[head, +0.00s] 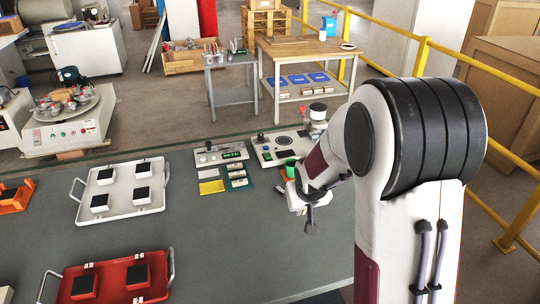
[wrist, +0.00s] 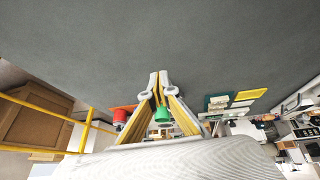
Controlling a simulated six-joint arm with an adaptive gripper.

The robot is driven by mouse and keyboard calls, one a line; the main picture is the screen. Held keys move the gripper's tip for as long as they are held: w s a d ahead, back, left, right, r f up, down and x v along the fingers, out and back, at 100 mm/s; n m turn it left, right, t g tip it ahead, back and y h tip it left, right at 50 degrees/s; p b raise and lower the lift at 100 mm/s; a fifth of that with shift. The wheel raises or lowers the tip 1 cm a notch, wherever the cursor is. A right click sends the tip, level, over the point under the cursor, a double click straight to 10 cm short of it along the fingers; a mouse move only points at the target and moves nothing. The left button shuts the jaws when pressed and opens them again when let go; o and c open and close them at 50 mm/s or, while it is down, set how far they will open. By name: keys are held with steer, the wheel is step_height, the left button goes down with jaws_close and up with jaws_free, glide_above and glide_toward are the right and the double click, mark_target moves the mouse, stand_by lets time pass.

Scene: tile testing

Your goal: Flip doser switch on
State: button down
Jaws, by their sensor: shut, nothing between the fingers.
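A white bench device (head: 268,150) with a dark round plate and small knobs stands at the back of the grey table, left of my arm. I cannot tell a doser switch apart in either view. My gripper (wrist: 158,76) is shut and empty, its fingers meeting at the tips in the wrist view.
A white tray (head: 122,209) and a red tray (head: 104,292) hold black tiles. The table's middle front is clear. Yellow railings (head: 424,50) stand at right.

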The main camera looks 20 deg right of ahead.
steer(key=w, duration=0.2)
steer(key=w+f+t, duration=0.1)
steer(key=w, duration=0.1)
steer(key=w+d+f+t, duration=0.1)
steer(key=w, duration=0.2)
steer(key=shift+f, duration=0.2)
steer(key=w+t, duration=0.1)
steer(key=w, duration=0.1)
steer(key=w+t, duration=0.1)
steer(key=w, duration=0.2)
steer(key=shift+w+r, duration=0.15)
steer(key=shift+r, duration=0.05)
steer(key=w+a+r+t+y, duration=0.1)
steer(key=w+r+t, duration=0.3)
steer(key=w+r, duration=0.3)
steer(key=shift+a+r+n, duration=0.3)
steer(key=shift+r+n, duration=0.1)
steer(key=shift+r, duration=0.45)
steer(key=shift+w+f, duration=0.1)
glide_above(267, 156)
steer(key=s, duration=0.2)
steer(key=shift+f, duration=1.8)
steer(key=shift+s+d+f, duration=0.1)
steer(key=shift+s+f, duration=0.05)
steer(key=shift+f, duration=0.85)
steer(key=shift+s+d+f, duration=0.1)
steer(key=shift+s+f, duration=0.05)
steer(key=shift+f, duration=0.85)
